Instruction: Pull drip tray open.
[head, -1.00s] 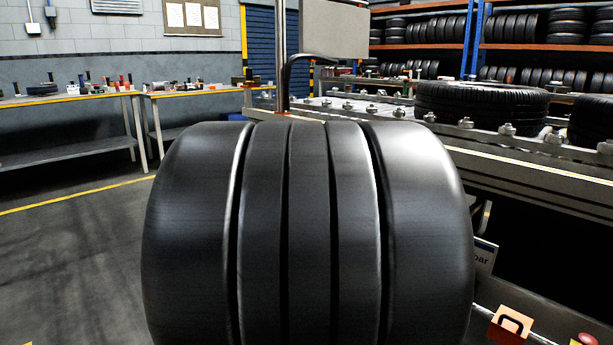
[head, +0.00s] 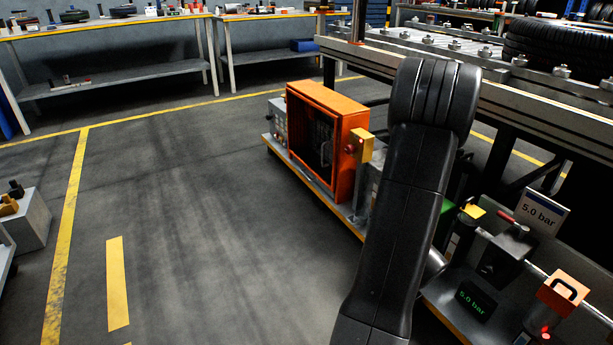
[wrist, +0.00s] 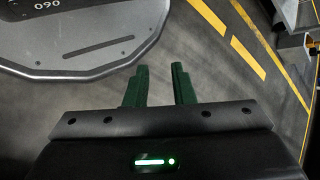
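I cannot make out a drip tray in either view. My gripper (wrist: 160,67) shows in the wrist view as two dark green fingers, apart with bare floor between them. It is open and empty. In the head view my black arm rises through the right of centre and hides part of the area under the conveyor (head: 545,125). The gripper itself does not show there.
An orange open-fronted cabinet (head: 315,94) stands on a low skid beside the conveyor. Right of my arm are a "5.0 bar" sign (head: 541,213), pipework and an orange block (head: 563,292). Workbenches (head: 120,81) line the back.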

